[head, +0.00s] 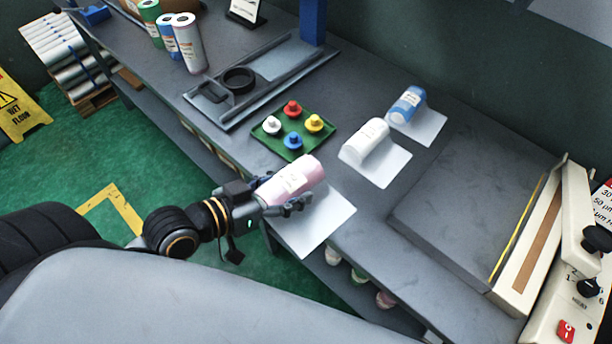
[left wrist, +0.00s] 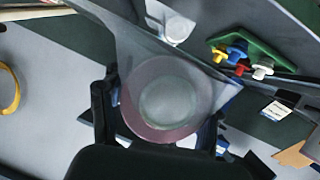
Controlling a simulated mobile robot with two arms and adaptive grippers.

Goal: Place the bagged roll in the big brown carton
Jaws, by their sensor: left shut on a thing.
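My left gripper (head: 284,196) is shut on a pink bagged roll (head: 296,180) and holds it at the bench's front edge. A clear, whitish sheet of bag (head: 318,224) spreads from the roll to the right. In the left wrist view the roll (left wrist: 168,103) is seen end-on between the fingers, with the clear bag around it. The big brown carton cannot be made out for certain; a brown thing (head: 133,5) is cut off at the head view's top edge. My right gripper is not in view.
A white bagged roll (head: 367,140) and a blue one (head: 408,103) lie on the grey bench. A green tray (head: 268,143) with coloured knobs is just behind my gripper. A sealer (head: 548,235) stands at right.

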